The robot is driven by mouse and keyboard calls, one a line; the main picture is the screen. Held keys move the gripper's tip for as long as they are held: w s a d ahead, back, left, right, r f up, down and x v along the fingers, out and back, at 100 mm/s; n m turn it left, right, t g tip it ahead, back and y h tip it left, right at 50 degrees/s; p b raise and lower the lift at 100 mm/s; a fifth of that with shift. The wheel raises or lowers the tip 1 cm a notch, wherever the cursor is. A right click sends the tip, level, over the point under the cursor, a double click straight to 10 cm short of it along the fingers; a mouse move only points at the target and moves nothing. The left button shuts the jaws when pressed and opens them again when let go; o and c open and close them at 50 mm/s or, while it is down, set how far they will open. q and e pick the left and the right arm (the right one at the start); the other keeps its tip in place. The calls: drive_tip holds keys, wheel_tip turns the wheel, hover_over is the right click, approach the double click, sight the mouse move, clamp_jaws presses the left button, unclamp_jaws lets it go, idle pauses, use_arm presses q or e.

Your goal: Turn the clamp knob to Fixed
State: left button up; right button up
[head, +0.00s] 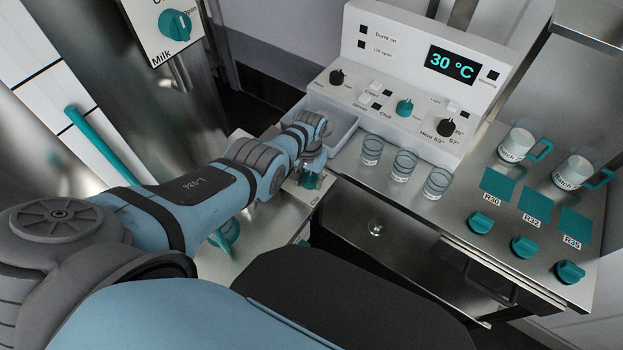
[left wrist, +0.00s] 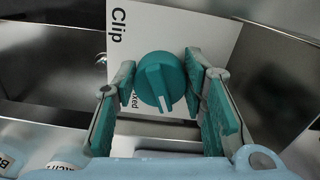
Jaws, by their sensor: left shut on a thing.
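The clamp knob (left wrist: 158,82) is a round teal knob with a raised grip bar, on a white plate (left wrist: 205,35) marked "Clip" in the left wrist view. Its white mark points down in that view, a little right of the partly covered label ending in "xed". My left gripper (left wrist: 161,80) has one finger on each side of the knob and is shut on it. In the head view my left gripper (head: 311,172) is over the small white plate and hides most of the knob there. My right gripper is not in view.
A white control panel (head: 410,85) reading 30 °C stands behind. Several glass jars (head: 404,165) and two mugs (head: 518,144) stand on the steel counter at the right. A pale tray (head: 340,125) is just behind my left gripper. A steel drawer (head: 400,245) lies to its right.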

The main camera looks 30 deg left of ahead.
use_arm(q)
drive_tip(key=m, duration=0.5)
drive_tip(key=shift+w+a+r, duration=0.2)
drive_tip(key=shift+w, duration=0.1)
drive_tip(key=m, duration=0.5)
drive_tip(key=shift+m, duration=0.3)
drive_tip(key=o, duration=1.2)
drive_tip(key=shift+d+f, duration=0.1)
drive_tip(key=shift+c, duration=0.2)
